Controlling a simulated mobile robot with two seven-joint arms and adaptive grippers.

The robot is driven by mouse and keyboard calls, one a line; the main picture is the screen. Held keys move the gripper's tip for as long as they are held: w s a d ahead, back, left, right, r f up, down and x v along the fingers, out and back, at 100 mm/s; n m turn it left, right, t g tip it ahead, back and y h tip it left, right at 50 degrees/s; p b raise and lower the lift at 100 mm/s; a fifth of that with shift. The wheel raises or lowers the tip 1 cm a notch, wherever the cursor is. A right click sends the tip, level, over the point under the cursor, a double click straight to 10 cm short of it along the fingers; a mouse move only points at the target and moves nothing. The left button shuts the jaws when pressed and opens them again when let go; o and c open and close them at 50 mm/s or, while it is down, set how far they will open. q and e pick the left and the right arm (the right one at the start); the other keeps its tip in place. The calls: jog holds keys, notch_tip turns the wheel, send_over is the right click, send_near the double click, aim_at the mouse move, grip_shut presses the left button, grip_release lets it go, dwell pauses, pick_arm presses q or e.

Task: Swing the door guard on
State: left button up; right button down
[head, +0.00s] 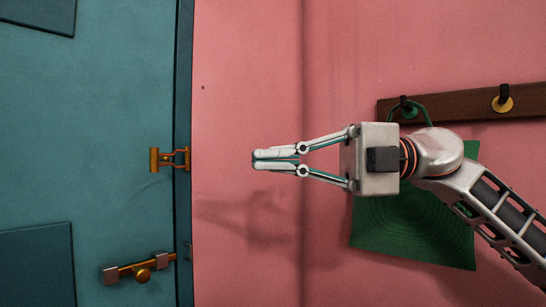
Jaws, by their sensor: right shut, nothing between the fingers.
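The brass door guard (168,158) is at the right edge of the teal door (90,110), beside the dark door frame (184,70). It has an upright plate on the door and short arms that extend right to the frame edge. I cannot tell exactly how its parts engage. My right gripper (256,160) comes in from the right and points left at about the guard's height. Its fingertips are together and empty, apart from the guard, with pink wall showing between them. My left gripper is not in view.
A brass slide bolt (142,267) with a round knob is lower on the door. A dark wooden hook rail (450,105) is on the pink wall (245,60) at right. A green bag (420,235) hangs from it behind my right arm. The wall around the fingertips is clear.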

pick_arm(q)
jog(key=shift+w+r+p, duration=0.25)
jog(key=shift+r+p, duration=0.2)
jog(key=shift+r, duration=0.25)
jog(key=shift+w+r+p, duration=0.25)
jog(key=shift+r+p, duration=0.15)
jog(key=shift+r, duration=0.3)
pick_arm(e)
jog(key=x, duration=1.1)
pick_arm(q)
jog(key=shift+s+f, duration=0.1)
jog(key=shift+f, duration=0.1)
pick_arm(e)
jog(key=shift+w+d, duration=0.1)
